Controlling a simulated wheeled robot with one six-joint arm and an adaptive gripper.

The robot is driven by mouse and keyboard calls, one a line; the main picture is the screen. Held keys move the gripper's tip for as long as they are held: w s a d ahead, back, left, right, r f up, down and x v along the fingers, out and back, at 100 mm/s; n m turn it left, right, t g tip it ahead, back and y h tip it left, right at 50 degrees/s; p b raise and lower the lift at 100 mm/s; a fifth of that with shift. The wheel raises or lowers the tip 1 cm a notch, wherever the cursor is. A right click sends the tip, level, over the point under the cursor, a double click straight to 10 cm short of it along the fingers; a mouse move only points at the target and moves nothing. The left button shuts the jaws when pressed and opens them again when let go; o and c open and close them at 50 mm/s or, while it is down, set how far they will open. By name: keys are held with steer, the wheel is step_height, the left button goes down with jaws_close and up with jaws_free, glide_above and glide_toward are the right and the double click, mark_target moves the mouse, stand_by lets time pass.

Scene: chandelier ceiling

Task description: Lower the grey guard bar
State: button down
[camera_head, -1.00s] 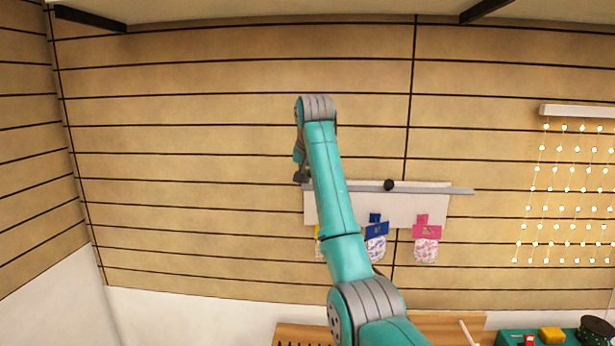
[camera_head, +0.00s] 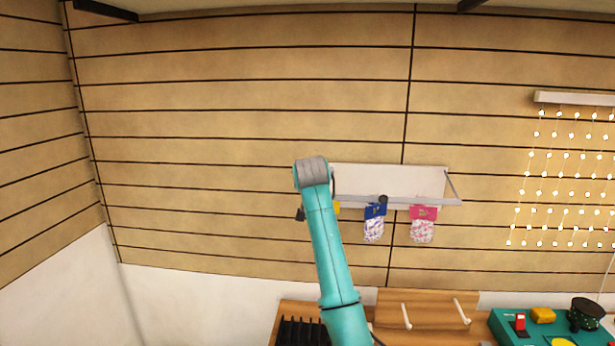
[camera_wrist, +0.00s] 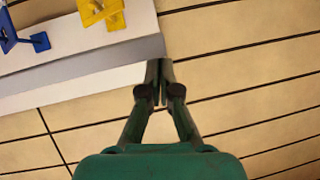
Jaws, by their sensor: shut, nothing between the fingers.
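The grey guard bar (camera_head: 446,202) runs across the front of the white wall panel (camera_head: 410,180), with a black knob (camera_head: 383,199) near its middle. A slanted side arm joins its right end to the panel; its left end is hidden behind my arm. The bar is level with the tops of the blue holder (camera_head: 374,210) and pink holder (camera_head: 424,212). My gripper (camera_head: 300,214) is left of the panel, partly hidden by my arm. In the wrist view my gripper (camera_wrist: 160,68) is shut and empty, its tips by the corner of a pale grey edge (camera_wrist: 130,52); contact is unclear.
Below are a wooden board (camera_head: 425,309) with white pegs, a black rack (camera_head: 300,331) and a teal box (camera_head: 505,327). A string-light curtain (camera_head: 560,170) hangs at the right. The slatted wall left of my arm is clear.

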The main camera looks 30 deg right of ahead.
step_height(320, 180, down, 6)
steer(key=w+d+t+h, duration=0.1)
steer(key=t, duration=0.1)
steer(key=shift+w, duration=0.35)
steer(key=shift+f, duration=0.25)
stand_by(0.3)
